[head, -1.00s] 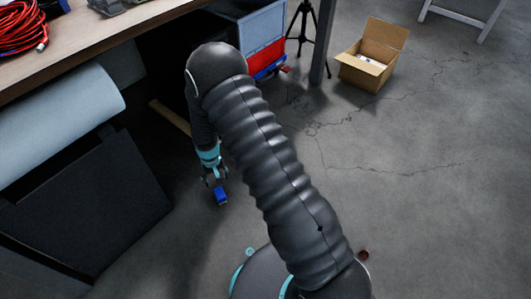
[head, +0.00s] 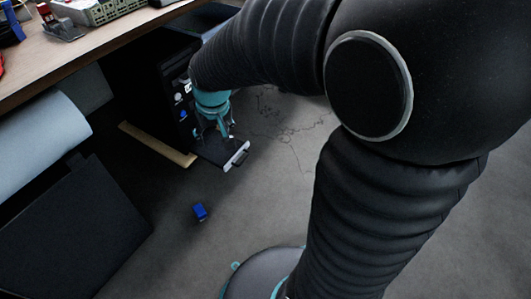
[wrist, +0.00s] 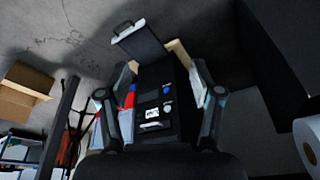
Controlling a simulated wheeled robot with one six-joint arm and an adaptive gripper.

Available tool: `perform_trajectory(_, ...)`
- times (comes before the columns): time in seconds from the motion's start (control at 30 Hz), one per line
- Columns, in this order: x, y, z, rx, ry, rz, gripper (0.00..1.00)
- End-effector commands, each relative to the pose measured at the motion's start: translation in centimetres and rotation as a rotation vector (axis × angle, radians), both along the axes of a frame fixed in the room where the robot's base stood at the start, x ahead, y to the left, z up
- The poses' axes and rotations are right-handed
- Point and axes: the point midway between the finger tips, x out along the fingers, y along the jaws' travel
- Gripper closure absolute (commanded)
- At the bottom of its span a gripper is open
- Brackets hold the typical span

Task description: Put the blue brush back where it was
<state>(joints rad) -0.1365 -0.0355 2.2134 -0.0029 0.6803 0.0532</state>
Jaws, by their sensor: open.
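A small blue block (head: 200,212), which I take for the blue brush, lies on the floor in the head view; bristles cannot be made out. It does not show in the wrist view. My gripper (head: 218,133) is open and empty, away from the block, close to a black cabinet (head: 183,100) with a pulled-out drawer (head: 232,157). In the wrist view my gripper (wrist: 163,78) has its fingers spread, with the cabinet front (wrist: 150,110) and the drawer (wrist: 138,42) seen between and beyond them. I cannot tell whether the fingers touch the drawer.
A wooden table (head: 60,60) stands above, with bins and tools on top. A wooden plank (head: 157,144) lies beside the cabinet. A pale roll (head: 45,125) and black panel (head: 70,225) are at left. The wrist view shows a cardboard box (wrist: 25,85). Floor around the block is clear.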

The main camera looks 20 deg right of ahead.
Motion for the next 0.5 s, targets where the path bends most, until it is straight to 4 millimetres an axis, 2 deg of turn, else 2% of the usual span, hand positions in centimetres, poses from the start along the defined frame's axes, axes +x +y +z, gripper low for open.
perform_trajectory(0.03, -1.3, -0.6, 1.5, 0.002, -0.023, -0.009, 0.35)
perform_trajectory(0.2, -5.7, -2.4, 4.9, 0.004, -0.075, -0.031, 0.35)
perform_trajectory(0.5, -13.9, -4.7, 8.4, 0.001, -0.162, -0.066, 0.35)
